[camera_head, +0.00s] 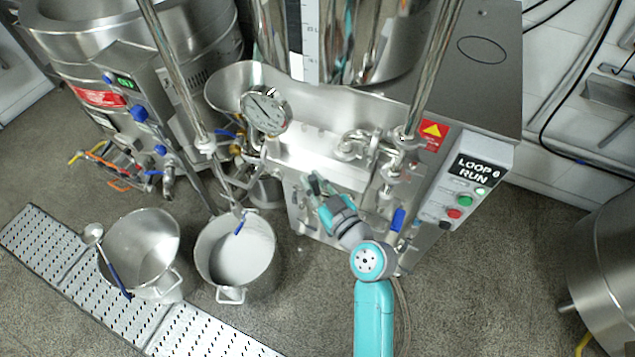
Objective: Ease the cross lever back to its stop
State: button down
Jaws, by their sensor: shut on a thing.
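My gripper (316,184) is at the front of the steel mill, low and just left of the middle of its front face. Its dark fingers are shut on a small part there, which I take to be the cross lever. The fingers and my arm hide nearly all of the lever, so its angle and its stop cannot be made out. My teal arm comes up from the bottom of the picture and covers part of the mill's lower front.
A blue-handled valve (398,219) sits just right of my arm. A dial gauge (266,112) and steel pipework (357,145) stand above my gripper. A pot of white liquid (236,249) and an empty pot (140,245) are at lower left. A control panel (466,190) is right.

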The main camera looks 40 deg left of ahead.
jog(key=s+a+f+n+h, duration=0.1)
jog(key=a+f+n+h, duration=0.3)
jog(key=a+f+h, duration=0.2)
jog(key=shift+s+a+h, duration=0.4)
jog(key=shift+a+h, duration=0.3)
jog(key=shift+h, duration=0.7)
jog(key=c, duration=1)
grip_release()
jog(key=shift+c, duration=0.2)
jog(key=v, duration=1.2)
jog(key=shift+w, duration=0.1)
